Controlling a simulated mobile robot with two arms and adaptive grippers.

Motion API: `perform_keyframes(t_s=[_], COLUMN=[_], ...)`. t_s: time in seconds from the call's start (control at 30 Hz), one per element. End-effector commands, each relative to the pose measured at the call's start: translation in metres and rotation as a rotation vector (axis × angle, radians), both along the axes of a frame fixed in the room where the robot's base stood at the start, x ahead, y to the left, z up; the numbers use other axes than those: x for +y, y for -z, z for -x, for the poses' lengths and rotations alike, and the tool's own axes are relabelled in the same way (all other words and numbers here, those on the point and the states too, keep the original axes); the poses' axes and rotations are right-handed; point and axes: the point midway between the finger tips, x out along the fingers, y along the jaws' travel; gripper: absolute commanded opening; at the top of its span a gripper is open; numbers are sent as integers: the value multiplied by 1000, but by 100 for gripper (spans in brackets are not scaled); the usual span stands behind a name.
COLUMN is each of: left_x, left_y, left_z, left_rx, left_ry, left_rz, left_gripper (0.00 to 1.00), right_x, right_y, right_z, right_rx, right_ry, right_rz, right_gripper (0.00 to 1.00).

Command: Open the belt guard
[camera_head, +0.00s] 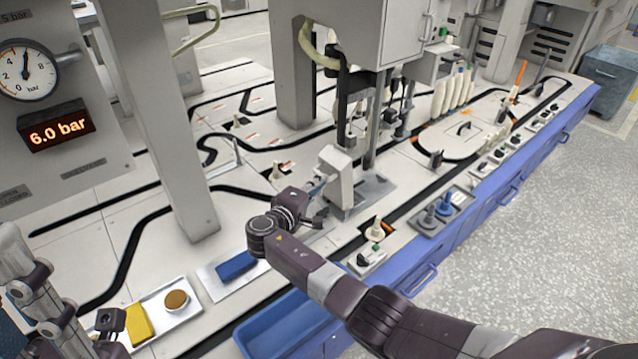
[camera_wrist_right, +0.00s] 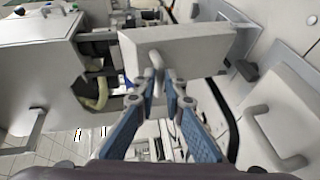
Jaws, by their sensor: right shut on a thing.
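The belt guard (camera_head: 340,178) is a light grey cover standing at the foot of the machine in the middle of the head view. In the right wrist view, the guard (camera_wrist_right: 200,48) is a flat pale panel with a small bar handle (camera_wrist_right: 156,68). My right gripper (camera_head: 318,187) reaches it from the left. In the wrist view, its blue-padded fingers (camera_wrist_right: 165,88) are closed around the handle. How far the guard stands open is unclear.
A white tray (camera_head: 190,310) holds a yellow block and a brown round item. A blue pad (camera_head: 236,266) lies on a pale plate. A blue bin (camera_head: 290,325) is below the front edge. Posts rise left of the machine.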

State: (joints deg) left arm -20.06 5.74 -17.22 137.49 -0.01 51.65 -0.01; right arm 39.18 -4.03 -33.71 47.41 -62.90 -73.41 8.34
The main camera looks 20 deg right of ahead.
Motion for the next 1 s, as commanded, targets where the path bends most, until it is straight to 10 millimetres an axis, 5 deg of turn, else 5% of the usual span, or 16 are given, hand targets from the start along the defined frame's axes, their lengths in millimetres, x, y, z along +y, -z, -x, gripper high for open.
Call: perform_keyframes(t_s=[0.07, 0.1, 0.23, 0.67, 1.0], left_x=[0, 0, 0, 0, 0], left_y=[1, 1, 1, 0, 0], left_z=[0, 0, 0, 0, 0], left_rx=[1, 1, 1, 0, 1], left_ry=[0, 0, 0, -1, -1], left_rz=[0, 0, 0, 0, -1], left_gripper=[29, 29, 29, 29, 29], right_x=[-1, -1, -2, 10, 59], right_y=[7, 8, 7, 1, -10], right_z=[2, 2, 2, 9, 57], right_rx=[12, 12, 11, 3, 7], right_ry=[2, 2, 3, 0, 0], right_rz=[-6, -6, -5, -4, -6], right_gripper=[0, 13, 27, 27, 27])
